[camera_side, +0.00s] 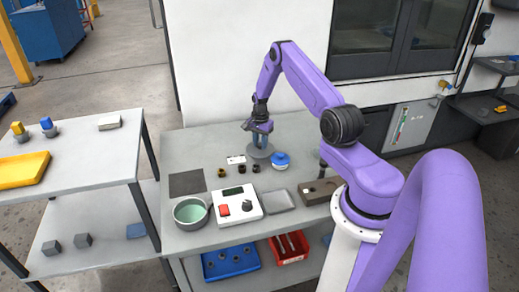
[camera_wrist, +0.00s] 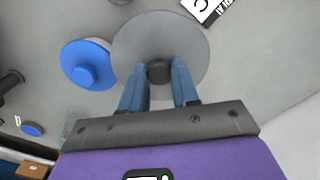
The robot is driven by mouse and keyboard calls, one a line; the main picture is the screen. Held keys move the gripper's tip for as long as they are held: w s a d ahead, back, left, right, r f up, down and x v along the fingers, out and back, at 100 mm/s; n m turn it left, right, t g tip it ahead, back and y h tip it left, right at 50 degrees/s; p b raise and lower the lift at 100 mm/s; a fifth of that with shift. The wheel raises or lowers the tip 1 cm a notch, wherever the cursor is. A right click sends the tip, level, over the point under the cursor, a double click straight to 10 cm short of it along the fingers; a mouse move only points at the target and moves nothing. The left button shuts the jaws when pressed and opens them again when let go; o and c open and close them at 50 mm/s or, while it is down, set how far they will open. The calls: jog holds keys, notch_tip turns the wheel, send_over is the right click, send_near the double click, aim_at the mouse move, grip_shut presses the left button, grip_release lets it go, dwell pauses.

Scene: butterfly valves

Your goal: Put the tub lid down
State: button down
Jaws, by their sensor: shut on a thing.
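The tub lid is a round grey disc (camera_side: 259,151) with a dark knob, near the back middle of the table. In the wrist view the lid (camera_wrist: 160,30) fills the upper middle. My gripper (camera_side: 260,142) points down over it, and its blue fingers (camera_wrist: 158,74) are shut on the knob. The lid lies level and close to the table top; I cannot tell if it touches. A round grey tub with a pale green inside (camera_side: 191,211) stands open at the front left of the table, apart from the lid.
A blue-topped round part (camera_side: 280,159) stands close beside the lid. A white label card (camera_side: 236,160) and small dark parts (camera_side: 228,169) lie to its front left. The back left is clear.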

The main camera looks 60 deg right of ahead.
aim_at(259, 148)
jog(key=shift+w+d+f, duration=0.1)
jog(key=shift+w+f, duration=0.1)
jog(key=shift+f, duration=0.1)
jog(key=shift+w+d+f, duration=0.1)
jog(key=shift+f, duration=1.55)
jog(key=shift+f, duration=0.15)
jog(key=c, duration=0.8)
grip_release()
